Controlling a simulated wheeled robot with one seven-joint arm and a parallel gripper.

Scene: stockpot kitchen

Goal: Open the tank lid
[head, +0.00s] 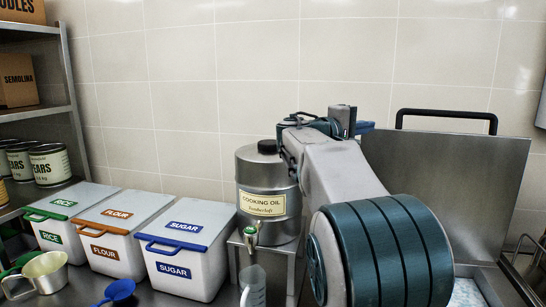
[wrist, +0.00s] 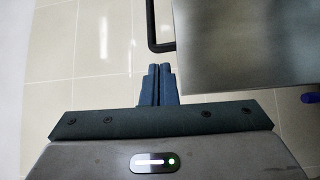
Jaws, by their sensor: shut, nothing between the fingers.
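The tank lid (head: 455,165) is a flat steel panel standing raised, near upright, at the right in the head view. A black bar handle (head: 447,114) runs along its top edge. Below it, part of the tank opening (head: 468,293) shows pale contents; my arm hides the rest. My gripper (head: 366,127) is shut and empty, left of the lid's upper left corner. In the wrist view my fingers (wrist: 158,70) are together, just left of the lid (wrist: 250,45) and below the handle (wrist: 152,28). I cannot tell whether they touch the lid.
A steel cooking oil drum (head: 266,178) with a tap stands left of my arm, with a clear jug (head: 253,287) below it. Sugar (head: 188,245), flour (head: 120,232) and rice (head: 68,212) bins line the counter. A shelf with cans (head: 50,165) stands at far left. A tiled wall is behind.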

